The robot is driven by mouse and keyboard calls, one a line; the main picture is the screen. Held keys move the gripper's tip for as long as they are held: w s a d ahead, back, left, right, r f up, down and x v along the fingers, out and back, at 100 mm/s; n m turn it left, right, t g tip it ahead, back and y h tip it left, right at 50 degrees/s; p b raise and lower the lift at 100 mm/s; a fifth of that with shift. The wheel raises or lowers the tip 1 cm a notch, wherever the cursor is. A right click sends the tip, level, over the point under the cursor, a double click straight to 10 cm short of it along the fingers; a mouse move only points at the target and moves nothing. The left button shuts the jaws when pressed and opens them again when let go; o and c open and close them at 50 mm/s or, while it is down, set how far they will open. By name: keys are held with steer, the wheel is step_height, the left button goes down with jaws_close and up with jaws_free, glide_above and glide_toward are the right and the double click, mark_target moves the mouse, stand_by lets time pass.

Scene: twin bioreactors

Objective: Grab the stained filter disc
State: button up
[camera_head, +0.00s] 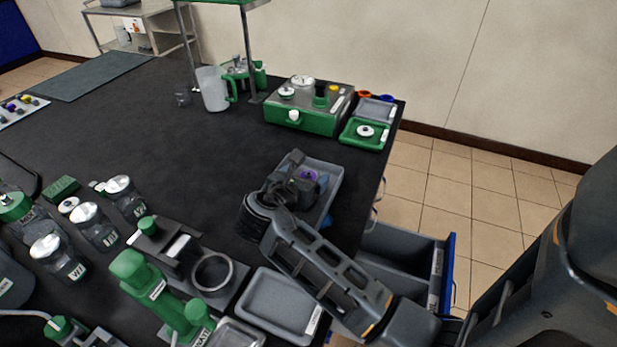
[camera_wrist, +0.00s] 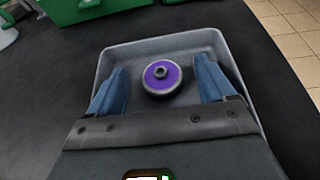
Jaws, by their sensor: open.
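The stained filter disc (camera_wrist: 163,77) is a round grey disc with a purple face and a small hub at its centre. It lies in a grey tray (camera_wrist: 150,44) on the black bench. In the head view the purple disc (camera_head: 308,175) shows partly, beside my gripper (camera_head: 304,183), which hides part of the tray (camera_head: 327,172). In the wrist view my gripper's two blue fingers (camera_wrist: 160,85) are open, one on each side of the disc. There is a visible gap between each finger and the disc.
A green and grey unit (camera_head: 290,119) and a small green tray holding a white disc (camera_head: 365,131) stand behind. An empty grey tray (camera_head: 277,305) and a ring stand (camera_head: 212,271) are nearer. Lidded jars (camera_head: 127,203) stand left. An open drawer (camera_head: 400,262) juts out at right.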

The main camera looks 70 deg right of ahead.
steer(key=shift+s+f, duration=0.1)
steer(key=shift+f, duration=0.15)
steer(key=c, duration=1.1)
